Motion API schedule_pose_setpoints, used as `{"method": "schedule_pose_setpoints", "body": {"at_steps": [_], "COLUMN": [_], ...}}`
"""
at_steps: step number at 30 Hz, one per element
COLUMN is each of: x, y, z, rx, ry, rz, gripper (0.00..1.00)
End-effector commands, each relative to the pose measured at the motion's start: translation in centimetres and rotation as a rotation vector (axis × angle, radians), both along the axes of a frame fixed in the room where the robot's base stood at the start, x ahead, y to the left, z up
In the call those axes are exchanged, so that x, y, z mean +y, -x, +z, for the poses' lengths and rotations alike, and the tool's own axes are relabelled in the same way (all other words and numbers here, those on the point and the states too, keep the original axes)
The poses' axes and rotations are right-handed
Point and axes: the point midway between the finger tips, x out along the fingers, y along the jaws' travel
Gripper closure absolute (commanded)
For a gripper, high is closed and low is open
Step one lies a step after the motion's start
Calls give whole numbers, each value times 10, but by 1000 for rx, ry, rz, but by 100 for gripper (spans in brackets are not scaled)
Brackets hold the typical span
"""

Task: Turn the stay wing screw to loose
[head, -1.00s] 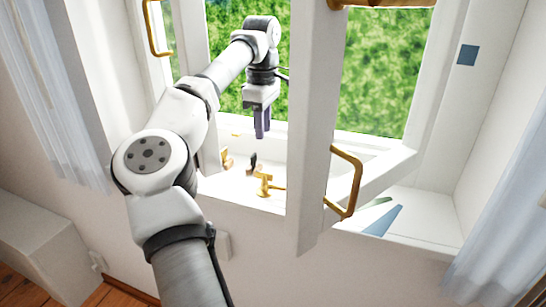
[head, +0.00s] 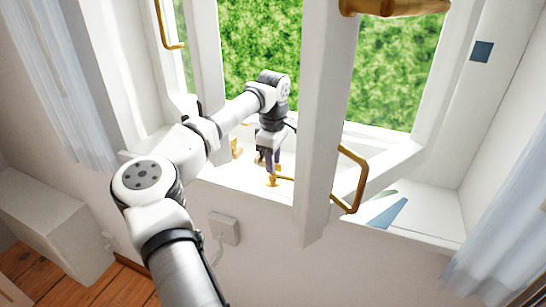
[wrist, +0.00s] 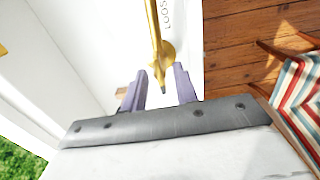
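The brass wing screw (head: 272,179) stands on the white window sill, directly below my gripper (head: 273,163) in the head view. In the wrist view, a brass piece (wrist: 162,50) with a long narrow arm and a wider end lies just ahead of my gripper (wrist: 160,75). Its pointed end reaches between the two purple fingers. The fingers are apart, with a gap on either side of the brass. I cannot tell whether they touch it. Lettering reading "LOOS" (wrist: 167,15) is on the white surface beside it. My gripper partly hides the sill fittings in the head view.
An open white casement (head: 322,130) with a brass handle (head: 352,180) stands close right of my gripper. Another brass fitting (head: 235,149) is left on the sill. A wall socket (head: 224,228) is below. A striped fabric seat (wrist: 300,100) shows in the wrist view.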

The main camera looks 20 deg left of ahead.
Motion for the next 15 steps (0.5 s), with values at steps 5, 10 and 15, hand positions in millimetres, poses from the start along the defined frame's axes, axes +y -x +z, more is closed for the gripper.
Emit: {"method": "schedule_pose_setpoints", "body": {"at_steps": [5,10,15], "x": [0,0,0], "y": [0,0,0], "z": [-4,-3,-3], "rx": [0,0,0], "ry": [-1,-1,-1], "rz": [0,0,-1], "gripper": [71,74,96]}}
